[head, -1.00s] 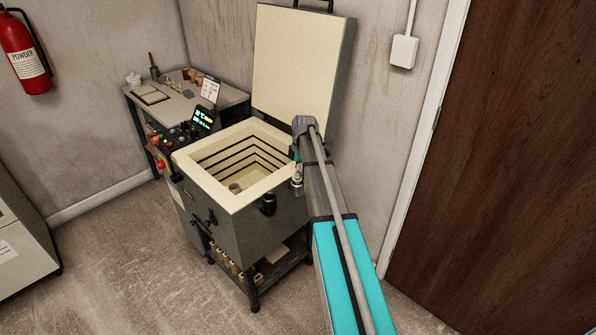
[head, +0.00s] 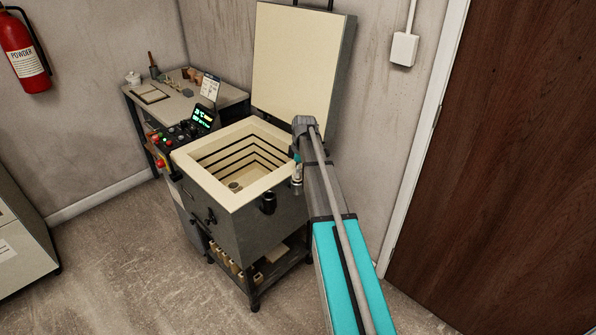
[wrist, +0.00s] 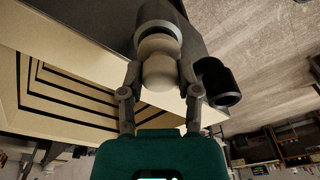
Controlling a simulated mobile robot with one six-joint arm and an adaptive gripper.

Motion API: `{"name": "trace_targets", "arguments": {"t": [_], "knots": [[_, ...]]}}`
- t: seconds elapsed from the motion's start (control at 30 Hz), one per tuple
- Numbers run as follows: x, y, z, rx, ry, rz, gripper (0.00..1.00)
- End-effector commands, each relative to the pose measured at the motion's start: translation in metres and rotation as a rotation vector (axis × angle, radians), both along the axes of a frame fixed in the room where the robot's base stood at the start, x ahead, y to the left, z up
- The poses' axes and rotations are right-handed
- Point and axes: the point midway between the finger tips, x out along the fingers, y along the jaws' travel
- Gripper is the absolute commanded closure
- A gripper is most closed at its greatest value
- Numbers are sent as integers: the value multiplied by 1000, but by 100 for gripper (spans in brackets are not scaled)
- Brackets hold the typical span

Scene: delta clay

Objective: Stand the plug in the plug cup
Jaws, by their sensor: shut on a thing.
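The plug (wrist: 160,68) is pale and rounded, held between the fingers of my gripper (wrist: 158,78) in the wrist view. A grey rounded part shows just beyond its pale end, and I cannot tell whether it belongs to the plug. In the head view my gripper (head: 297,168) is small and partly hidden by my arm, beside the kiln's right front corner. The plug cup (head: 268,203) looks like the black cylinder on the kiln's front face, left of and below my gripper. It also shows in the wrist view (wrist: 218,84), right of the plug and apart from it.
The kiln (head: 228,222) stands open with its lid (head: 300,70) raised behind. A small round thing (head: 235,186) lies on its chamber floor. A control panel (head: 190,130) and a cluttered table (head: 195,98) are at the left. The floor in front is clear.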

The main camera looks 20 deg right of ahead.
Motion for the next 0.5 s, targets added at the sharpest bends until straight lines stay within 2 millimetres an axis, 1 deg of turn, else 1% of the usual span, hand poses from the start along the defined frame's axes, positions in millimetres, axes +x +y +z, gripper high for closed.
{"name": "trace_targets", "arguments": {"t": [0.5], "knots": [[0, 0, -11, 0, 0, 0, 100]]}}
